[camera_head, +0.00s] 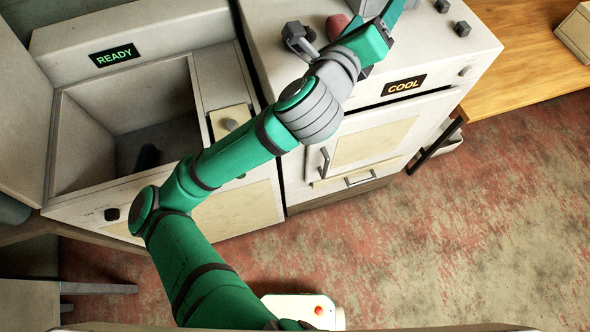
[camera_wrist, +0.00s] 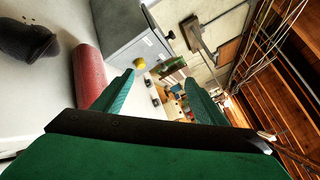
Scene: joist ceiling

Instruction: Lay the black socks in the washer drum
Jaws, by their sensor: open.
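The washer (camera_head: 72,72) stands at the left in the head view, its display reading READY and its top open. A dark rounded shape (camera_head: 147,157) lies low in the drum (camera_head: 85,150); I cannot tell whether it is the black socks. My gripper (camera_wrist: 160,78) is open with nothing between its fingers in the wrist view. In the head view it is over the appliance right of the washer, well away from the drum. A dark lumpy thing (camera_wrist: 28,40) lies on the pale surface at the wrist view's left, apart from my fingers; I cannot tell what it is.
The neighbouring appliance (camera_head: 265,30) shows COOL and carries a dark grey object (camera_head: 298,40) and a red cylinder (camera_head: 334,26), seen also in the wrist view (camera_wrist: 90,75). A grey box (camera_wrist: 125,35) stands beyond. A wooden table (camera_head: 530,60) is at right; floor in front is mostly clear.

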